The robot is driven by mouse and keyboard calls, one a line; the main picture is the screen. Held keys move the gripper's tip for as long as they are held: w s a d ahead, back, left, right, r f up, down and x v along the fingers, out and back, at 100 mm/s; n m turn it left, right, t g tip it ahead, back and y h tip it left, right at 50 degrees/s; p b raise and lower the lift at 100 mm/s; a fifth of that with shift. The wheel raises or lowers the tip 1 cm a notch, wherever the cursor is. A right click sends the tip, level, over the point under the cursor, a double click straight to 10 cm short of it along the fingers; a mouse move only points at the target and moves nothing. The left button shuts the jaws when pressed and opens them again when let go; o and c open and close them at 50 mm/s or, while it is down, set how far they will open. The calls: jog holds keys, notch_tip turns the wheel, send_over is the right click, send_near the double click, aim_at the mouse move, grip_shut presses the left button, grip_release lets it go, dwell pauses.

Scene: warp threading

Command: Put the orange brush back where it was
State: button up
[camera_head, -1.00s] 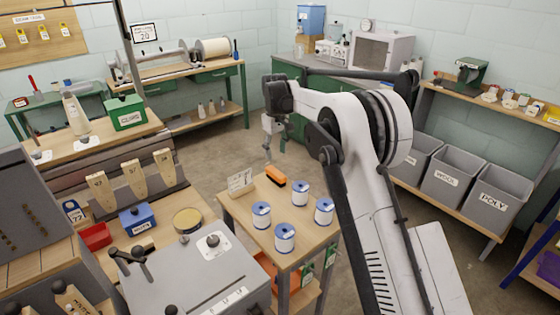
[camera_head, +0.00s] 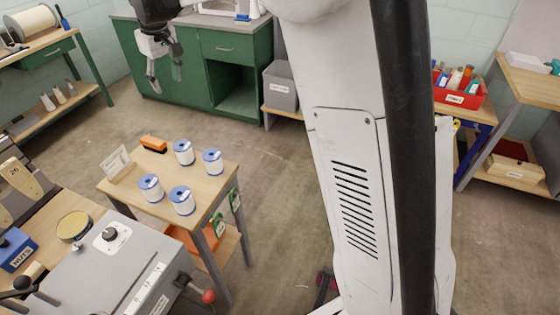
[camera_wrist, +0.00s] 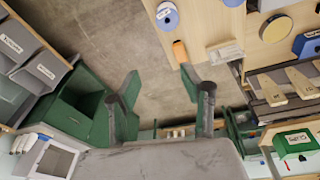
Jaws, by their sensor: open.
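The orange brush (camera_head: 153,144) lies on the back left part of a small wooden table (camera_head: 137,191), with its dark bristle side low against the top. In the wrist view the brush (camera_wrist: 179,51) shows past the tip of one finger, at the table's edge. My gripper (camera_head: 163,77) is open and empty. It hangs in the air well apart from the brush, in front of the green cabinets in the head view. In the wrist view the gripper (camera_wrist: 160,82) has its fingers spread with bare floor between them.
Several white spools with blue tops (camera_head: 183,200) stand on the same table, near the brush. A small sign card (camera_head: 116,163) stands to the brush's left. A grey machine (camera_head: 125,265) is close to the table's front left.

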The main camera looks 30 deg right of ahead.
jog(key=s+d+r+m+t, duration=0.15)
jog(key=s+d, duration=0.35)
jog(key=s, duration=0.5)
jog(key=s+d+r+m+t, duration=0.1)
jog(key=s+d+r, duration=0.25)
jog(key=s, duration=0.65)
jog(key=s+d+f+m+t, duration=0.1)
jog(key=s+d+f, duration=0.2)
jog(key=s, duration=0.6)
jog(key=s+d+f+m+t, duration=0.1)
jog(key=s+d+f+m, duration=0.1)
jog(key=s+f, duration=0.3)
jog(key=s, duration=0.4)
jog(key=shift+s+d+f, duration=0.15)
jog(key=shift+d+f, duration=0.15)
jog(key=shift+d, duration=0.1)
